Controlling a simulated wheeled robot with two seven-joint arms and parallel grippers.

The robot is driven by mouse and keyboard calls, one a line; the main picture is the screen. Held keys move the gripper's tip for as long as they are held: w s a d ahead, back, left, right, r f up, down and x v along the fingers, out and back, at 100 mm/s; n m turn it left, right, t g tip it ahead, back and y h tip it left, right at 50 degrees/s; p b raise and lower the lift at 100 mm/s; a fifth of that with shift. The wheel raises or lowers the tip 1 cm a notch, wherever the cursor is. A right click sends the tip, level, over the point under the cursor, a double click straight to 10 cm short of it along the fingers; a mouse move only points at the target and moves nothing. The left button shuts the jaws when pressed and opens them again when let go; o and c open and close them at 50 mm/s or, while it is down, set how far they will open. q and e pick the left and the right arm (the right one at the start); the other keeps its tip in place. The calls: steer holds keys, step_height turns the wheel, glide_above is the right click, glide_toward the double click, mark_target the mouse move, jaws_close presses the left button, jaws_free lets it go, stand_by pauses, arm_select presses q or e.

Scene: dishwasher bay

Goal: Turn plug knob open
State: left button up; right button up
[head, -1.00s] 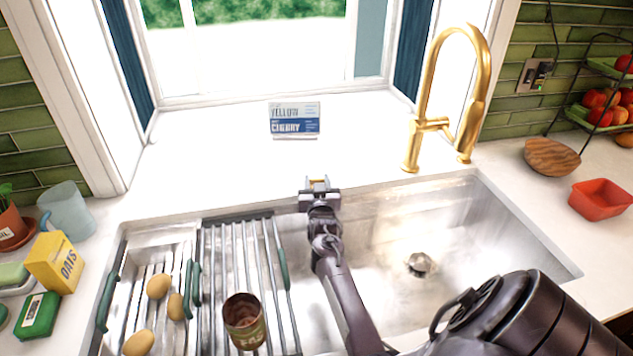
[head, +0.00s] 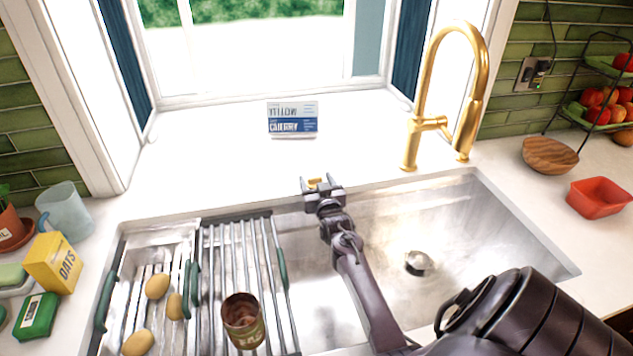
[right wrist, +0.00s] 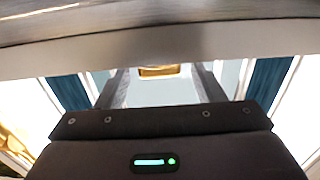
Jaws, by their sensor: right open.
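A small gold piece (head: 314,183), which looks like the plug knob, shows at the sink's back rim, mostly hidden by my right gripper. In the right wrist view the gold piece (right wrist: 160,71) sits between the two fingers, with a gap on each side. My right gripper (head: 321,183) is open around it; I cannot tell whether a finger touches it. The fingers also show in the right wrist view (right wrist: 162,85). The round metal drain (head: 418,263) lies in the sink floor, right of my forearm. My left gripper is not in view.
A gold faucet (head: 425,115) stands behind the sink (head: 480,225) on the right. A small sign (head: 292,118) stands on the ledge behind the gripper. A rack (head: 210,290) with potatoes and a can (head: 243,320) covers the sink's left side.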

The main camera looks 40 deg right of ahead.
steer(key=shift+s+a+r+p, duration=0.1)
steer(key=shift+s+p, duration=0.1)
steer(key=shift+p, duration=0.1)
steer(key=p+v, duration=0.5)
steer(key=v, duration=0.2)
steer(key=shift+s, duration=0.15)
